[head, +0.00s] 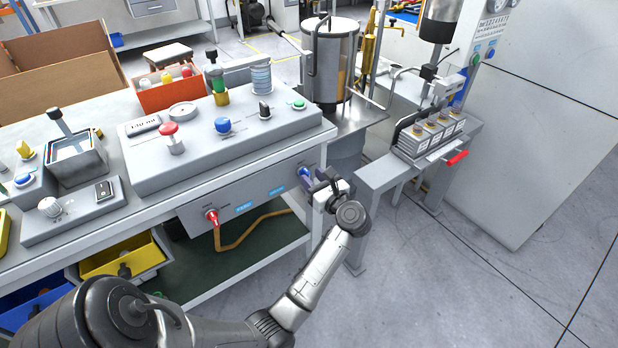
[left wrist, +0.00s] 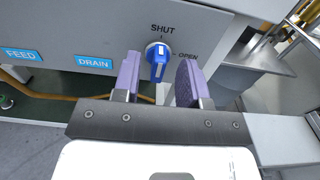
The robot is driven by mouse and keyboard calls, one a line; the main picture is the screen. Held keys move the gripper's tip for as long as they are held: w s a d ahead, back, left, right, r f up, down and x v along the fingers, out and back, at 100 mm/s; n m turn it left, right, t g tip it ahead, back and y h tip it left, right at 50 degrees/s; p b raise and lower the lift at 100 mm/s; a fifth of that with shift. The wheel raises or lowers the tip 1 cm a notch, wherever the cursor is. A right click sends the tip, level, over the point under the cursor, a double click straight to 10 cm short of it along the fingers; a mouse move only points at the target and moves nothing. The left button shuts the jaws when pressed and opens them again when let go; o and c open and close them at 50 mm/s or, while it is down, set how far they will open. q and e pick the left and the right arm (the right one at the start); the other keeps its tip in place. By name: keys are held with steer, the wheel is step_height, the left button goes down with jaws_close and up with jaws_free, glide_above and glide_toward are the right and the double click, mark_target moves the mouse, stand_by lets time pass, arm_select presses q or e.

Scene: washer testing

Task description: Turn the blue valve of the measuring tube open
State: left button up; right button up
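The blue valve (head: 305,173) is on the front panel (head: 192,214) of the bench, near its right end. In the left wrist view the blue valve (left wrist: 158,62) has SHUT printed above it and OPEN to its right. Its blue handle stands roughly upright, with a white mark near the top, toward SHUT. My left gripper (head: 322,186) is in front of the valve. In the left wrist view my left gripper (left wrist: 158,82) is open, its purple-faced fingers on either side of the handle with gaps visible. My right gripper is not in view. I cannot tell which vessel is the measuring tube.
A red valve (head: 211,217) with an orange hose (head: 238,246) is left on the same panel. A large cylinder (head: 333,65) stands behind the bench's right end. A grey stand (head: 383,178) with a red handle (head: 457,158) is close right of the gripper. The floor at right is clear.

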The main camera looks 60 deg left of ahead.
arm_select(q)
steer(key=shift+s+a+b, duration=0.1)
steer(key=shift+a+b, duration=0.2)
steer(key=shift+a, duration=0.9)
steer(key=shift+c, duration=0.3)
jaws_close()
